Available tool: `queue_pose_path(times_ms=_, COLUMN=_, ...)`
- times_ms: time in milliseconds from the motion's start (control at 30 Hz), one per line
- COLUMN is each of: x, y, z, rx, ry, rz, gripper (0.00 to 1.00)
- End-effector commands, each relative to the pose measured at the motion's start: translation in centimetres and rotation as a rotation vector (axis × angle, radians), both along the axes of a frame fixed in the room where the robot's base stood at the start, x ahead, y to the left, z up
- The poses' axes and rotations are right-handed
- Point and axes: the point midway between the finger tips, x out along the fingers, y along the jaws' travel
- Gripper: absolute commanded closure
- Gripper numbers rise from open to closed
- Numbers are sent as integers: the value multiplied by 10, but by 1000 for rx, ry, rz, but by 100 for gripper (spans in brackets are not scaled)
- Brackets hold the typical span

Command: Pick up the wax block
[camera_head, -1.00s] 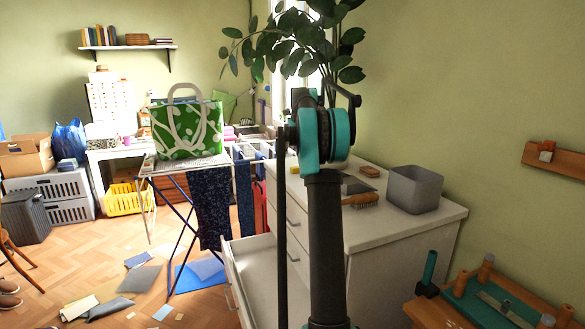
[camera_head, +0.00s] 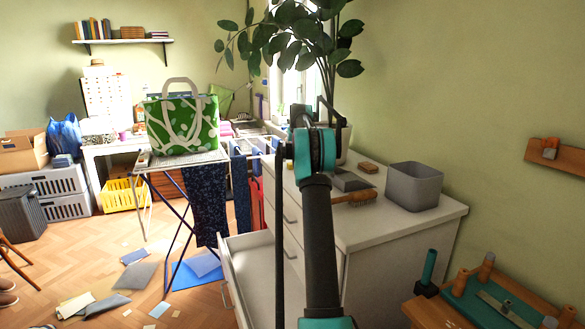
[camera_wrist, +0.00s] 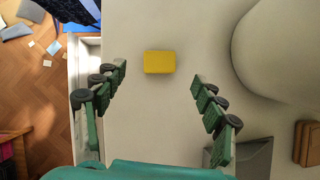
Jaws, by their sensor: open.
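A yellow block (camera_wrist: 159,62), which looks like the wax block, lies on the pale dresser top (camera_wrist: 150,22) in the wrist view. My gripper (camera_wrist: 158,79) is open above the dresser, its green fingers spread to the left and right of the block. The block sits centred between the fingertips, with clear space on both sides. Nothing is held. In the head view my arm stands in front of this spot, and neither the block nor my fingers can be made out there.
A grey flat block (camera_head: 350,181), a brown block (camera_head: 368,167), a brush (camera_head: 352,197) and a grey bin (camera_head: 414,186) stand on the dresser to the right. A white rounded pot (camera_wrist: 285,50) is close on the right. A drawer (camera_head: 252,270) hangs open on the left.

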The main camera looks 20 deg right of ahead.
Motion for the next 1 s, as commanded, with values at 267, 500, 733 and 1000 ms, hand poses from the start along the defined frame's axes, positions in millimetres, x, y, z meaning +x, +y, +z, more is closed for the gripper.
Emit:
queue_pose_path(times_ms=267, x=7, y=-1, z=-14, rx=0, ry=0, rz=1, gripper=30)
queue_pose_path(times_ms=500, x=23, y=-4, z=-43, rx=0, ry=0, rz=1, gripper=30)
queue_pose_path(times_ms=733, x=28, y=-5, z=-51, rx=0, ry=0, rz=1, gripper=30)
queue_pose_path(times_ms=1000, x=27, y=-5, z=-51, rx=0, ry=0, rz=1, gripper=53)
